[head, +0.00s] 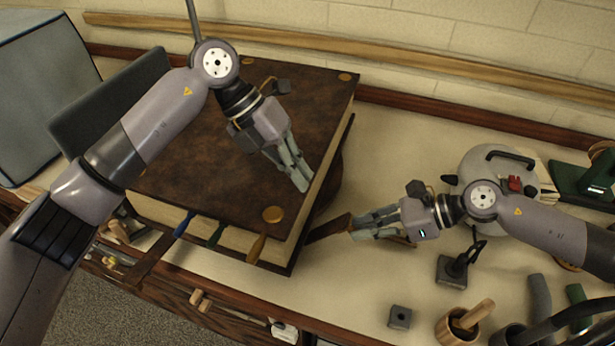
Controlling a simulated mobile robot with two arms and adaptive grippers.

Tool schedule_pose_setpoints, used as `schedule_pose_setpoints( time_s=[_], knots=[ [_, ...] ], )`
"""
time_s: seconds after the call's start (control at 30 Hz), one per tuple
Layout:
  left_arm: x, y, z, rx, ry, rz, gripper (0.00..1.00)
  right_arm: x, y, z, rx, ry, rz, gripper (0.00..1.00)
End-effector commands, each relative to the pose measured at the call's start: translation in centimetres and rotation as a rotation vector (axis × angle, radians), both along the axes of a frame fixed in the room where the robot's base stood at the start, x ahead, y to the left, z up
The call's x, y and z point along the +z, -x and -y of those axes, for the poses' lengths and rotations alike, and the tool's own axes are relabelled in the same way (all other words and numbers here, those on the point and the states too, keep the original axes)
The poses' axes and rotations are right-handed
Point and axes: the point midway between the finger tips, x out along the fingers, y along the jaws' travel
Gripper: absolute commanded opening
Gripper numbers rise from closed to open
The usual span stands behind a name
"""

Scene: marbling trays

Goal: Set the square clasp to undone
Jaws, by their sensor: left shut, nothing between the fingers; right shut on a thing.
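A large thick book (190,170) with a brown leather cover lies closed on the bench. A brown strap (328,228) sticks out from its right side, away from the cover; it looks like a clasp strap, its end hidden by my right gripper, so I cannot tell if it is the square one. My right gripper (354,226) is shut on this strap's outer end. Another dark brown piece (335,180) shows beside the book's right edge, partly hidden. My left gripper (304,187) is shut and empty over the cover near its right edge.
Blue, green and orange ribbons (257,248) hang from the book's front edge. A round grey device (490,160) stands behind my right arm. A mortar (455,330), a small dark block (400,317) and a dark square-based item (452,270) stand front right. Bench right of the book is mostly clear.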

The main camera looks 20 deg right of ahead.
Motion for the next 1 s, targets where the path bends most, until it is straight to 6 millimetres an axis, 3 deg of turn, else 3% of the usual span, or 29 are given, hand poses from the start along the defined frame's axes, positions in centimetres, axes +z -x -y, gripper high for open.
schedule_pose_setpoints(
  time_s=[0.4, 0.63, 1.0],
  knots=[
    [-6.9, 3.1, 4.4, -0.002, 0.005, -0.005, 0.00, 0.0, 0.0, 0.0, 0.000, 0.001, 0.001, 0.00],
    [-8.3, 4.1, 6.1, 0.000, 0.005, -0.002, 0.00, 0.0, 0.0, 0.0, 0.000, 0.001, 0.001, 0.00],
    [-8.6, 4.3, 6.4, 0.001, 0.004, -0.003, 0.00, 0.0, 0.0, 0.0, 0.000, 0.001, 0.001, 0.00]
  ],
)
